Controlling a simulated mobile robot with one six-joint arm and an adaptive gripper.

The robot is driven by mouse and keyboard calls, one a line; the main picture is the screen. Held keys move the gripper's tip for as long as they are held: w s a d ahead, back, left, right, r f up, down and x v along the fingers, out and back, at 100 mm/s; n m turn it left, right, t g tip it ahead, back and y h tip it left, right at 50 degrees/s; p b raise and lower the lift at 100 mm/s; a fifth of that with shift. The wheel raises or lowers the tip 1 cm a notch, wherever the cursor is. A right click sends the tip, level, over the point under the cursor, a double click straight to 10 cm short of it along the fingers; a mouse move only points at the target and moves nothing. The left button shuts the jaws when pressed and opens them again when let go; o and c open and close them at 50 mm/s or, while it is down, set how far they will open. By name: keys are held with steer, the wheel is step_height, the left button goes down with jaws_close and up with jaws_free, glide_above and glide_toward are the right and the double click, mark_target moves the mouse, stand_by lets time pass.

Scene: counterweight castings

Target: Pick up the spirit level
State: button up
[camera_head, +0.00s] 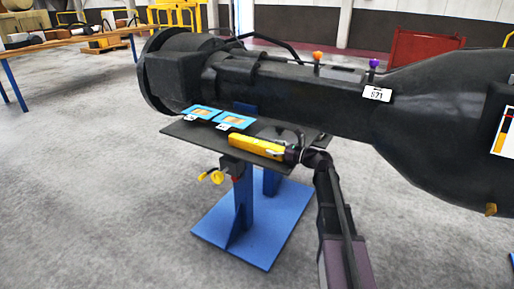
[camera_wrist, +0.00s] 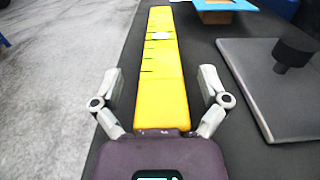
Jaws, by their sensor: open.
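The yellow spirit level (camera_head: 257,146) lies flat along the front edge of a dark shelf (camera_head: 190,132). In the wrist view the level (camera_wrist: 160,60) runs away from me, with dark marks along its left edge and a pale patch on top. My gripper (camera_head: 288,154) is at the level's right end in the head view. In the wrist view my open gripper (camera_wrist: 160,78) has one finger on each side of the level's near part, with gaps visible beside it. Whether the fingers are level with its sides in height I cannot tell.
A big black casting (camera_head: 300,95) hangs close above the shelf. The shelf stands on a blue base (camera_head: 215,222); floor at left is clear.

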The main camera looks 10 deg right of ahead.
steer(key=c, duration=1.3)
steer(key=shift+r, duration=0.2)
step_height(320, 180, up, 4)
steer(key=p, duration=0.4)
steer(key=shift+f, duration=0.25)
jaws_close()
steer(key=s+d+r+p, duration=0.1)
steer(key=s, duration=1.5)
steer(key=shift+d, duration=0.35)
